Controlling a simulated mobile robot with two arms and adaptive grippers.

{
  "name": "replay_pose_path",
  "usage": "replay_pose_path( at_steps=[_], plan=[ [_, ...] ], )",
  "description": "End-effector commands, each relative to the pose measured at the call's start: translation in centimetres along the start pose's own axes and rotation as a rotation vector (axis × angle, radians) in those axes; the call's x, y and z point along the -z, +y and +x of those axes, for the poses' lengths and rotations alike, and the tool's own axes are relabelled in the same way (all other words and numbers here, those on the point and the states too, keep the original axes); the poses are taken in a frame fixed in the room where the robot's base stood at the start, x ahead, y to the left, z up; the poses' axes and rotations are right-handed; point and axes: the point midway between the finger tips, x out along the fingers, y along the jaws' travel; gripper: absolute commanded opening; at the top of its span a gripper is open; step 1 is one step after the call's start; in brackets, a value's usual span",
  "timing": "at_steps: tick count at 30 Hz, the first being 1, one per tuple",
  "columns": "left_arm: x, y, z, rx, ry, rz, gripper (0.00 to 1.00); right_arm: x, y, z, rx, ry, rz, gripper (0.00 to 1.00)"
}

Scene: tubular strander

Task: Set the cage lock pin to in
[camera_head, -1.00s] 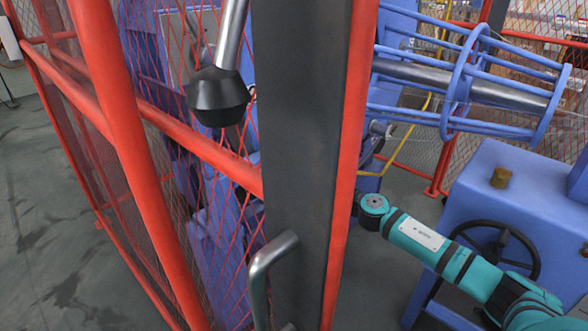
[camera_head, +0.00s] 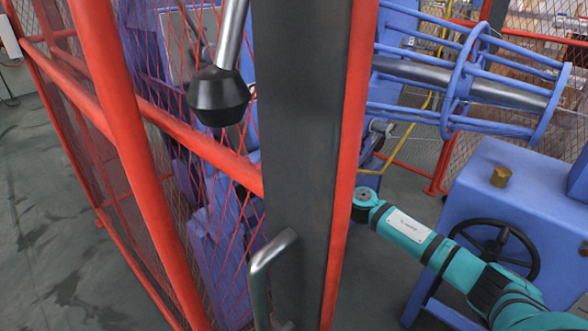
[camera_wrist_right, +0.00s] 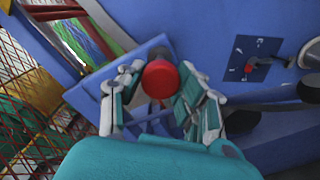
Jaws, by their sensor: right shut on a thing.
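A round red knob (camera_wrist_right: 159,79), which I take to be the cage lock pin's head, stands in front of a blue bracket (camera_wrist_right: 92,84) in the right wrist view. My right gripper (camera_wrist_right: 157,88) is shut on the red knob, with a finger on each side of it. The pin's shaft is hidden behind the knob, so I cannot tell how deep it sits. In the head view my right arm reaches in from the lower right, and its gripper is hidden behind the dark door post. My left gripper is not in view.
The dark post (camera_head: 300,150) with a metal handle (camera_head: 266,262) and red mesh fence (camera_head: 140,170) stands close in front. A blue cage (camera_head: 460,85) is behind. A handwheel (camera_head: 495,250) is near my right arm. A dark plate (camera_wrist_right: 252,58) with a lever is right of the knob.

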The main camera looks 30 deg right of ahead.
Motion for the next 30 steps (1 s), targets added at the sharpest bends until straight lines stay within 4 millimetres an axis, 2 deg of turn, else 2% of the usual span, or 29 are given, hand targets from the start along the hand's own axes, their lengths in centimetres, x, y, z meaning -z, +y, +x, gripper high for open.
replay_pose_path(
  at_steps=[8,16,26,27,30],
  plan=[
    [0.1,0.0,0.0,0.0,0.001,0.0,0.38,0.0,-0.1,0.0,0.002,0.0,0.0,0.0],
    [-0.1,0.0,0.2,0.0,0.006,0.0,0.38,-0.1,0.0,3.1,0.001,-0.003,0.0,0.0],
    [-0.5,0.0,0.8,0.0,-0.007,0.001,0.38,-0.2,-0.1,3.4,0.002,-0.004,-0.002,0.0],
    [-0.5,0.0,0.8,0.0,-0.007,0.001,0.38,-0.2,0.0,3.4,0.002,-0.004,-0.002,0.37],
    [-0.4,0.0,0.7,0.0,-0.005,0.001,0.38,-0.2,0.0,3.4,0.001,-0.003,-0.002,0.5]
  ],
)
